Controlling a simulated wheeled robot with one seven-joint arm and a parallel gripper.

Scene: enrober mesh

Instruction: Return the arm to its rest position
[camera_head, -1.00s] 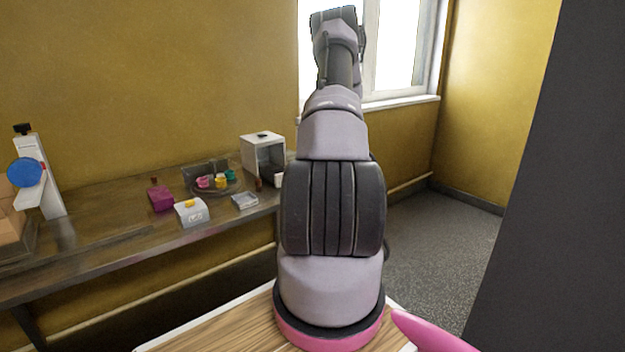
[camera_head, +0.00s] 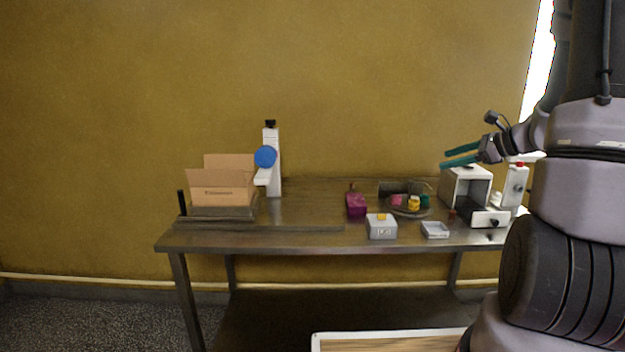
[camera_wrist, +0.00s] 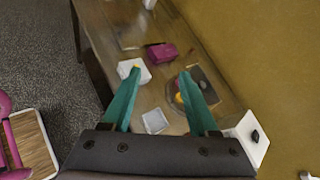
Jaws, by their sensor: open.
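My gripper (camera_head: 462,157) is open, with two teal fingers spread apart and nothing between them. My arm fills the right side of the head view.
The metal table (camera_head: 300,238) stands against the yellow wall. It holds a cardboard box (camera_head: 222,190), a white stand with a blue disc (camera_head: 272,165), a magenta box (camera_head: 356,204), a white box (camera_head: 381,226), a clear tray (camera_head: 435,230) and a round tray with coloured items (camera_head: 408,211).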

